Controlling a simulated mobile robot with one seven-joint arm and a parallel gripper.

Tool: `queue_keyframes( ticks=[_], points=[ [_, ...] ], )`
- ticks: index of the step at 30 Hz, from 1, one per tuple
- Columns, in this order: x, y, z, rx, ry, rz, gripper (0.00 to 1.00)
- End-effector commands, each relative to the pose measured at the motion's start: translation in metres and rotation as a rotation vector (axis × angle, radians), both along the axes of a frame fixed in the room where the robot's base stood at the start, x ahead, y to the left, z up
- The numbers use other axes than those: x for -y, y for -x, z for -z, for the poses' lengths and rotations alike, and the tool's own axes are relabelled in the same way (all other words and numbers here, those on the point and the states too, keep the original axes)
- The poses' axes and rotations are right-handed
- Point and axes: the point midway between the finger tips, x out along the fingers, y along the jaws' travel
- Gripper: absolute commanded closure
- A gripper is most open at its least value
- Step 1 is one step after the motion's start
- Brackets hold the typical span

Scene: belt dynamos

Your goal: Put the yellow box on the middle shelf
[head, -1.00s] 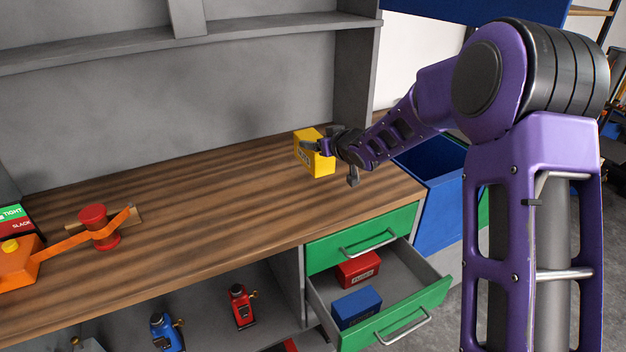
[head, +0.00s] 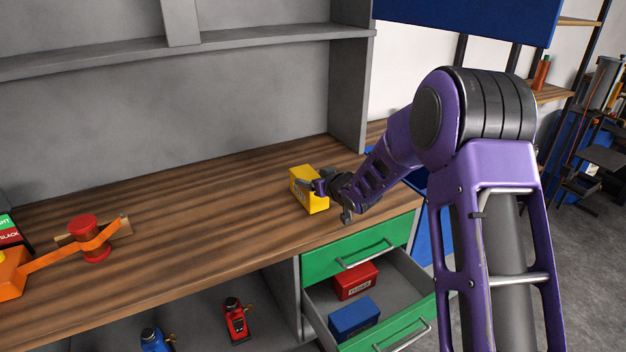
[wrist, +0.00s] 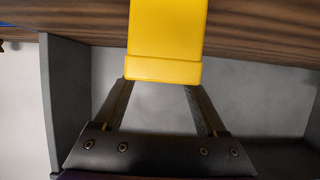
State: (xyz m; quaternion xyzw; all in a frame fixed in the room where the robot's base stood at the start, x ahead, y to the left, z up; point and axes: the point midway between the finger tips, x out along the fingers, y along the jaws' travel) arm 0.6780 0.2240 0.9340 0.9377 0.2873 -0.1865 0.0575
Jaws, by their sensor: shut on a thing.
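The yellow box (head: 310,199) is over the right part of the wooden worktop, tilted in the head view. My gripper (head: 316,187) is shut on it from the right; whether the box touches the worktop I cannot tell. In the wrist view the yellow box (wrist: 166,40) sits between my two fingers (wrist: 160,100). A rack at the back right has an upper wooden shelf (head: 578,21) and a lower wooden shelf (head: 553,93) with an orange bottle on it. A grey shelf (head: 260,39) runs above the worktop. Which shelf is the middle one is not clear.
A green drawer below the worktop (head: 200,215) stands open with a red box (head: 355,280) and a blue box (head: 353,318) inside. An orange belt device (head: 60,258) is at left. A blue panel (head: 470,18) hangs partly before the rack. Grey floor is free at right.

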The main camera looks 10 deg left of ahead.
Motion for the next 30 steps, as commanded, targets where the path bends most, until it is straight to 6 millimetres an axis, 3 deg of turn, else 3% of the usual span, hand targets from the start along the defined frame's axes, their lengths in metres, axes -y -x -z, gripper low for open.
queue_keyframes(
  ticks=[1, 5, 17, 30],
  points=[
    [0.0, 0.0, 0.002, 0.0, 0.0, 0.0, 0.24],
    [0.0, 0.0, 0.001, 0.0, 0.0, 0.0, 0.0],
    [0.005, 0.006, -0.006, 0.001, 0.0, 0.001, 0.0],
    [0.051, 0.074, -0.04, 0.001, 0.001, 0.001, 0.0]
  ],
)
